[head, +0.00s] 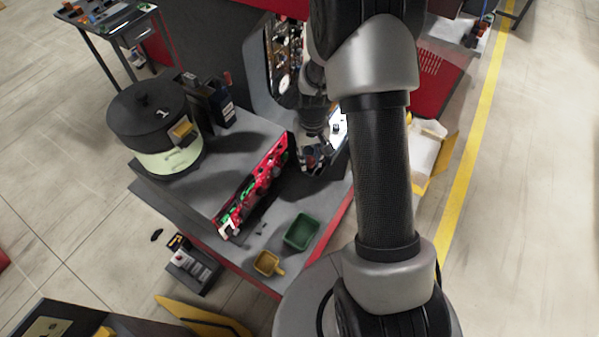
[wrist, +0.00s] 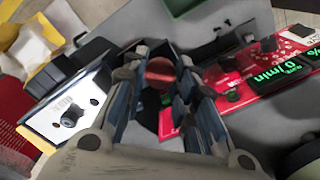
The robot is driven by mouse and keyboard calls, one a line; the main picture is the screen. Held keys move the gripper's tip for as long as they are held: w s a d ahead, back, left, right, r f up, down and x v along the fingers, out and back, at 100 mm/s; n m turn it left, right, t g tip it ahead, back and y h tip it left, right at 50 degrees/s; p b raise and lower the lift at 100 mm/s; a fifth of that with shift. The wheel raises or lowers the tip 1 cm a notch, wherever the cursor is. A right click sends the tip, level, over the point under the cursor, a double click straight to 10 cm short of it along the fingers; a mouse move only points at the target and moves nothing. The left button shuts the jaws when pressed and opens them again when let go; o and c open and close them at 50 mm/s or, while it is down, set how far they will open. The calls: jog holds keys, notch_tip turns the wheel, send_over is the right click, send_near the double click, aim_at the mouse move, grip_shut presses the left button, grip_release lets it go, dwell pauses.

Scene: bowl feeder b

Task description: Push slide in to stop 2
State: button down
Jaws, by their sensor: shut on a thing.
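My gripper (head: 315,158) is low beside the right end of the red control panel in the head view. In the wrist view its fingers (wrist: 158,72) are closed around a dull red round knob (wrist: 160,68). The fingers hide the sides of this knob, and what it is fixed to is dark. I cannot tell for sure that it is the slide's handle. No stop marks can be read. A white plate with a black knob (wrist: 72,118) lies left of the fingers.
The red control panel (head: 262,180) with green displays stands close to my gripper; it also shows in the wrist view (wrist: 255,88). A black-lidded drum (head: 150,108) stands at left. A green tray (head: 301,232) and a yellow scoop (head: 267,263) lie in front.

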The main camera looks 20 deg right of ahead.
jog(key=shift+w+d, duration=0.55)
jog(key=shift+d, duration=0.2)
jog(key=shift+w+d, duration=0.5)
jog(key=shift+d, duration=0.2)
jog(key=c, duration=1.2)
grip_release()
jog(key=shift+c, duration=0.2)
jog(key=shift+s+a, duration=0.1)
jog(key=shift+a, duration=0.05)
